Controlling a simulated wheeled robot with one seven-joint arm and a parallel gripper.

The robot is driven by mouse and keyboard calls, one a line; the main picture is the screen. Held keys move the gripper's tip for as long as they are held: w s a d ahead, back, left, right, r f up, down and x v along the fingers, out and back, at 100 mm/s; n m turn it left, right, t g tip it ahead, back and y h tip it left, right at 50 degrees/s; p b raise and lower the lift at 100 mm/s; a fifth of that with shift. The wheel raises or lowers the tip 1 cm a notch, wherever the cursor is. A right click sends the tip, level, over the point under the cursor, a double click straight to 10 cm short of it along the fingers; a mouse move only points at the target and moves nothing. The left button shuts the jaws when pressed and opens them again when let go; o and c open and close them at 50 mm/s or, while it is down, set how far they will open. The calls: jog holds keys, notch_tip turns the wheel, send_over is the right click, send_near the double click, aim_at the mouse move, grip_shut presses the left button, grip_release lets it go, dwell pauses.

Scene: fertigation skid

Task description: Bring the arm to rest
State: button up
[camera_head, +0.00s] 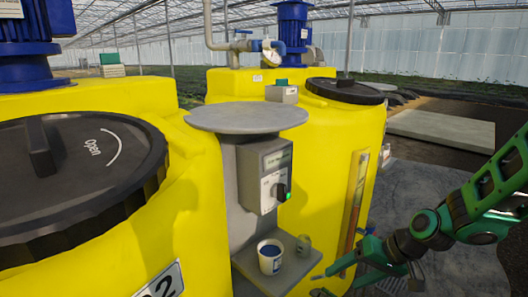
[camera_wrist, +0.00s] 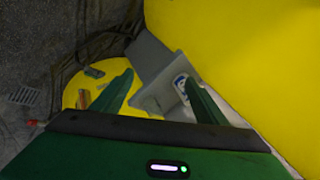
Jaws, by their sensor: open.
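My gripper (camera_head: 318,284) is at the lower right of the head view, right of the small grey shelf (camera_head: 290,268). In the wrist view my gripper (camera_wrist: 165,85) has its two green fingers spread wide apart, with nothing held between them. My green and black arm reaches in from the right edge. A white cup (camera_head: 270,257) with a blue inside stands on the shelf, apart from the gripper. It shows partly behind the right finger in the wrist view (camera_wrist: 181,84).
Yellow tanks (camera_head: 330,135) stand left and behind. The left one has a black lid (camera_head: 75,185) marked "Open". A control box (camera_head: 264,172) with a green-lit knob sits under a round grey plate (camera_head: 248,117). Floor on the right (camera_head: 400,190) looks clear.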

jog(key=s+d+r+m+g+h, duration=0.2)
jog(key=s+d+r, duration=0.3)
jog(key=s+d, duration=0.4)
jog(key=s+d+r+m+g+h, duration=0.1)
jog(key=s+d+r+m+h, duration=0.2)
jog(key=s, duration=1.1)
jog(key=d+r, duration=0.3)
jog(key=d, duration=0.3)
jog(key=shift+d+g+h, duration=0.2)
jog(key=shift+g+h, duration=0.2)
jog(key=shift+s+r, duration=0.1)
